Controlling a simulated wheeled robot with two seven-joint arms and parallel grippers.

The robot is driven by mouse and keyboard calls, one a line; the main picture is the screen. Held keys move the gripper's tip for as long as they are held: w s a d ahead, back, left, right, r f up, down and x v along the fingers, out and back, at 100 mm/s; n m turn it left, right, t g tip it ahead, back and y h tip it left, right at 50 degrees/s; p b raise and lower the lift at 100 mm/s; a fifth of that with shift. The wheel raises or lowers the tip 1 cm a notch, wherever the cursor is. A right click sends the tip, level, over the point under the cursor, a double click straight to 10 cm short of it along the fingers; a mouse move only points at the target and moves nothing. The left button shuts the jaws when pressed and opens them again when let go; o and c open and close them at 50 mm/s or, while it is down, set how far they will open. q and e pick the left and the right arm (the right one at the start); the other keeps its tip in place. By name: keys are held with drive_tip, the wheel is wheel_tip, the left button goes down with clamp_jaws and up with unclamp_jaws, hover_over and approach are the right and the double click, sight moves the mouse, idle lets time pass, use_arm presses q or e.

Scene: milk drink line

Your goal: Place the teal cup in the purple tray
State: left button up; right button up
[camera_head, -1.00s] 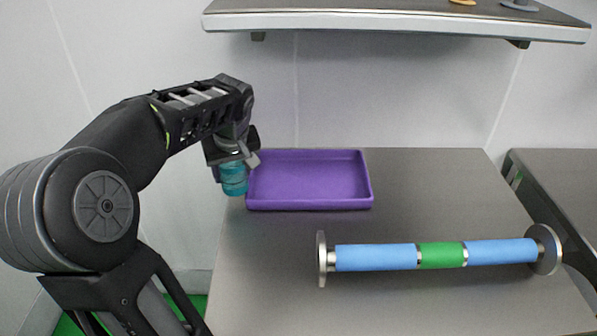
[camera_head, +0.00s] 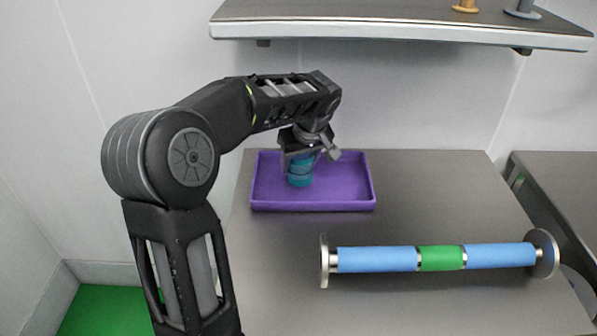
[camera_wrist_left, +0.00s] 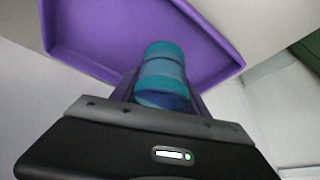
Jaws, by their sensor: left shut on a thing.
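The teal cup (camera_head: 300,177) is held upright in my left gripper (camera_head: 303,160), which is shut on it. In the head view the cup appears over the middle-left of the purple tray (camera_head: 313,206). I cannot tell if its base touches the tray floor. In the left wrist view the cup (camera_wrist_left: 162,72) shows between the fingers, with the tray (camera_wrist_left: 95,68) beyond it. The fingers hide part of the cup. The tray holds nothing else that I can see. My right gripper is not in view.
A roller-like bar with blue and green sleeves (camera_head: 440,258) lies at the table's front right. A shelf (camera_head: 400,30) hangs above the back, bearing small objects at its right. The grey table (camera_head: 440,190) is clear right of the tray. Another surface stands at far right.

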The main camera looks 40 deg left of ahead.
sight(299, 171)
use_arm(q)
drive_tip(key=shift+f, duration=1.65)
drive_tip(key=shift+f, duration=0.1)
drive_tip(key=shift+f, duration=0.15)
drive_tip(key=o, duration=1.3)
drive_tip(key=shift+o, duration=0.2)
drive_tip(key=shift+r, duration=0.2)
drive_tip(key=shift+r+p, duration=0.2)
drive_tip(key=shift+p, duration=0.1)
drive_tip(key=v, duration=1.1)
drive_tip(key=shift+d+r+b, duration=0.2)
drive_tip(key=shift+r+b, duration=0.1)
drive_tip(key=shift+r, duration=0.05)
